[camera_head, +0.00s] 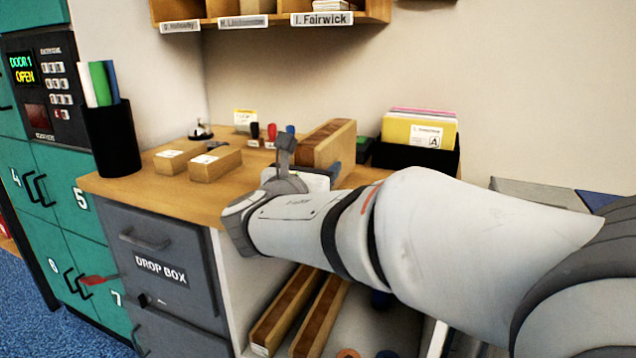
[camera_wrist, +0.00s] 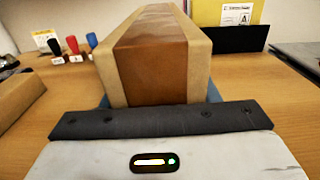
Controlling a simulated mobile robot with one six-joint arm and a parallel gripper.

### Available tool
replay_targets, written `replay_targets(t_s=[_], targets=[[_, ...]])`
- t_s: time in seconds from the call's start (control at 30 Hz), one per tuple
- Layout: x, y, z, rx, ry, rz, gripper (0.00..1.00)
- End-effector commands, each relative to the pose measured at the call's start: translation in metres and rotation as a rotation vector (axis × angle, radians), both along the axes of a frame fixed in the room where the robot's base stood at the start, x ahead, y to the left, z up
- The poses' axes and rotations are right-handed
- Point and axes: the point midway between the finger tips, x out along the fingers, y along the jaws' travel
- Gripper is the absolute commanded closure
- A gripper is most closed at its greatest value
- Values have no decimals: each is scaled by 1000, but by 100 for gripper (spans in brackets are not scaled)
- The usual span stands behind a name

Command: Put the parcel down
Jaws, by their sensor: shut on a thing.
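The parcel (camera_head: 327,143) is a long brown carton with a wide darker tape strip along it. In the wrist view the parcel (camera_wrist: 157,50) points straight away from my gripper (camera_wrist: 158,98), which is shut on its near end. Blue finger parts show at both sides of that end. In the head view my gripper (camera_head: 312,168) is over the right part of the wooden counter (camera_head: 150,188), partly hidden by my own arm. The parcel's underside is hidden, so I cannot tell whether it touches the counter.
Two small cartons (camera_head: 215,164) lie left of the parcel. Several stamps (camera_head: 272,132), a bell (camera_head: 200,131) and a black pen cup (camera_head: 112,140) stand farther back or left. A black file holder (camera_head: 415,158) is close on the right. Pigeonholes (camera_head: 270,18) hang above.

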Motion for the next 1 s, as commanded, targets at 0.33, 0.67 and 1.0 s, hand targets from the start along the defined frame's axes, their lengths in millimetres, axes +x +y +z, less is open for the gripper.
replay_targets(t_s=[0.33, 0.67, 1.0], targets=[[0, -1, -15, 0, -5, -2, 90], [1, -1, -19, 0, -1, -3, 31], [1, -2, -17, 0, -1, -4, 24]])
